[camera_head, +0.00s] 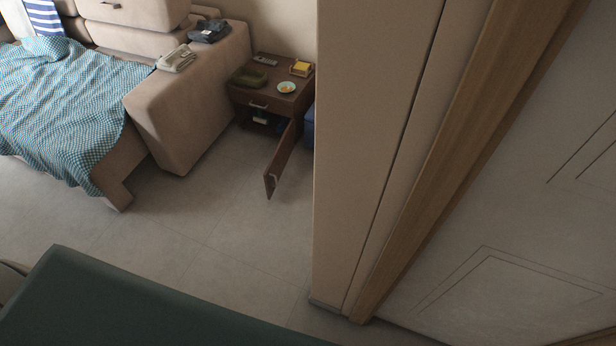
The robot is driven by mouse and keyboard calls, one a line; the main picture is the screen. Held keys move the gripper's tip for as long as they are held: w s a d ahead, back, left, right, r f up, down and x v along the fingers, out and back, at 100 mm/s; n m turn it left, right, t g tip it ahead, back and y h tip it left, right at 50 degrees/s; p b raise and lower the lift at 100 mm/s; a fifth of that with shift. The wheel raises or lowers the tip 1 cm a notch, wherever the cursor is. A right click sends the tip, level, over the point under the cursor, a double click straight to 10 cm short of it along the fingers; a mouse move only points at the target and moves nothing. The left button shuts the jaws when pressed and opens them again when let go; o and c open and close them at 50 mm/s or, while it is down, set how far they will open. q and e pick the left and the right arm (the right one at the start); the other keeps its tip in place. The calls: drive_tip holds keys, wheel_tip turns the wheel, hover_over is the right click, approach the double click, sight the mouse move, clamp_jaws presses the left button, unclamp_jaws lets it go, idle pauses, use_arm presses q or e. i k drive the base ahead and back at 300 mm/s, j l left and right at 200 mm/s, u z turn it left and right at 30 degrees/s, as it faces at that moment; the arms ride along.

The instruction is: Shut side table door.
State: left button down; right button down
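The side table (270,93) is a small dark brown wooden table beside the sofa's arm, near the wall at the upper middle. Its door (283,158) stands wide open, swung out toward the viewer from the table's right side. Small items show dimly in the open compartment under the drawer. On its top are a green tray (250,76), a small plate (286,87) with something orange on it, a yellow box (301,68) and a remote (265,60). Neither of my grippers is in view.
A beige sofa (190,105) with a blue-green checked blanket (70,100) and folded clothes stands left. A beige wall end (370,130) with wooden trim (460,150) fills the middle right. A dark green surface (120,305) lies at the lower left. Open tiled floor (215,215) lies between.

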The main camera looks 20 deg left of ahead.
sight(275, 171)
drive_tip(key=i+j+z, duration=0.1)
drive_tip(key=j+z, duration=0.65)
drive_tip(key=j, duration=0.2)
drive_tip(key=j+z, duration=0.4)
drive_tip(key=j, duration=0.1)
